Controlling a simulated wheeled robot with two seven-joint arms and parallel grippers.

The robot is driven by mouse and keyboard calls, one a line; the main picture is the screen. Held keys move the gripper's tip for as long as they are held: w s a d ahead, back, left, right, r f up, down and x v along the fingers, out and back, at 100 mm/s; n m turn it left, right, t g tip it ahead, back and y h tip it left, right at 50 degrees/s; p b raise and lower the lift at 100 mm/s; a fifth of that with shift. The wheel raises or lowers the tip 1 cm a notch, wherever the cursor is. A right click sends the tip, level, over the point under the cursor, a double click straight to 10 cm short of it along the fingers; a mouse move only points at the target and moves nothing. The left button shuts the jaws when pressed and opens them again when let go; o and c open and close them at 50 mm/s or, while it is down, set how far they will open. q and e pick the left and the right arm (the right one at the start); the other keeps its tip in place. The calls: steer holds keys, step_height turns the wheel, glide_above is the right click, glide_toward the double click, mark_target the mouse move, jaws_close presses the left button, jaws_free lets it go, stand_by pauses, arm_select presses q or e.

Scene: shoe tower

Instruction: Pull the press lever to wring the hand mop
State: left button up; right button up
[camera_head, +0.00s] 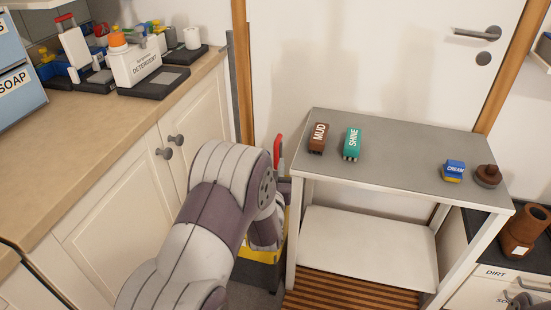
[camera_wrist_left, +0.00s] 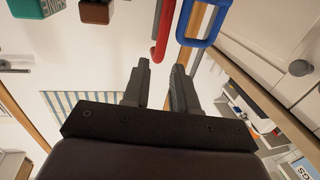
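The red press lever (camera_head: 277,150) stands up behind my left arm in the head view, above a yellow and black bucket (camera_head: 262,256) between counter and table. In the left wrist view the red lever (camera_wrist_left: 165,30) reaches down close to the fingertips. My left gripper (camera_wrist_left: 161,66) is open, its two fingers apart with nothing clamped between them. A blue loop handle (camera_wrist_left: 205,24) hangs beside the lever; I cannot tell whether it belongs to the hand mop. My arm hides the gripper and much of the bucket in the head view. The right gripper is not in view.
A grey-topped table (camera_head: 400,160) stands right of the bucket with a brown MUD brush (camera_head: 318,138), green SHINE brush (camera_head: 352,144) and blue CREAM item (camera_head: 454,171). A counter (camera_head: 100,130) with cabinet doors is close on the left. A door (camera_head: 390,60) stands behind.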

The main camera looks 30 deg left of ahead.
mark_target(276, 150)
arm_select(q)
steer(key=x, duration=0.5)
steer(key=shift+w+a+b, duration=0.1)
steer(key=shift+w+b, duration=0.15)
steer(key=shift+b, duration=0.05)
